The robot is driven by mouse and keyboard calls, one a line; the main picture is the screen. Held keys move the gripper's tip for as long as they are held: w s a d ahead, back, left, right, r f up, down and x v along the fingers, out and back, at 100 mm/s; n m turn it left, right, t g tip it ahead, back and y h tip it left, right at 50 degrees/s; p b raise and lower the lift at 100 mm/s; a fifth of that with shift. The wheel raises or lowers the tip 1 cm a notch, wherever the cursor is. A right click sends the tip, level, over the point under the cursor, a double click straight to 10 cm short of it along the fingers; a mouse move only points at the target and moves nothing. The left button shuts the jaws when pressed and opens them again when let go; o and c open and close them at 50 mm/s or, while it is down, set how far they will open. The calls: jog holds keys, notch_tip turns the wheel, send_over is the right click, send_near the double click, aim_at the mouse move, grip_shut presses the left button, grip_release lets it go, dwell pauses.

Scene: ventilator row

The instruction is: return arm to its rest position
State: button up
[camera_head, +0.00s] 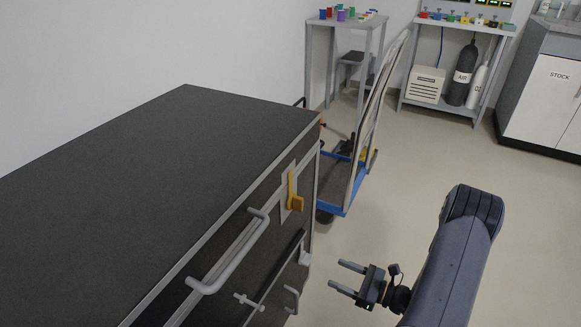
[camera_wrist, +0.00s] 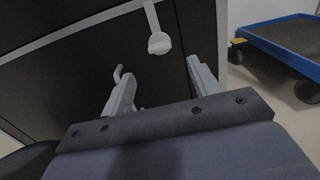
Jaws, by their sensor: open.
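My gripper (camera_head: 347,279) is in the lower middle of the head view, with its two fingers apart and nothing between them. It points left toward the front of the dark cabinet (camera_head: 150,165), with a gap of floor showing between them in the picture. My arm reaches in from the lower right. In the wrist view my gripper (camera_wrist: 160,90) shows two separated fingers in front of the dark cabinet face. A pale knob-like part (camera_wrist: 159,43) shows above and between the fingers there.
The cabinet carries a yellow latch (camera_head: 294,192) and a grey handle (camera_head: 232,255). A blue cart (camera_head: 333,208) stands behind it. A shelf with gas cylinders (camera_head: 461,75) and a STOCK cabinet (camera_head: 553,90) are at the back. Floor between is clear.

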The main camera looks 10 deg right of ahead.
jog(key=b+x, duration=0.2)
jog(key=x, duration=0.7)
jog(key=s+d+m+p, duration=0.5)
jog(key=d+m+p, duration=0.1)
jog(key=m, duration=0.3)
jog(key=shift+v, duration=0.8)
dwell(2.0)
jog(key=shift+w, duration=0.15)
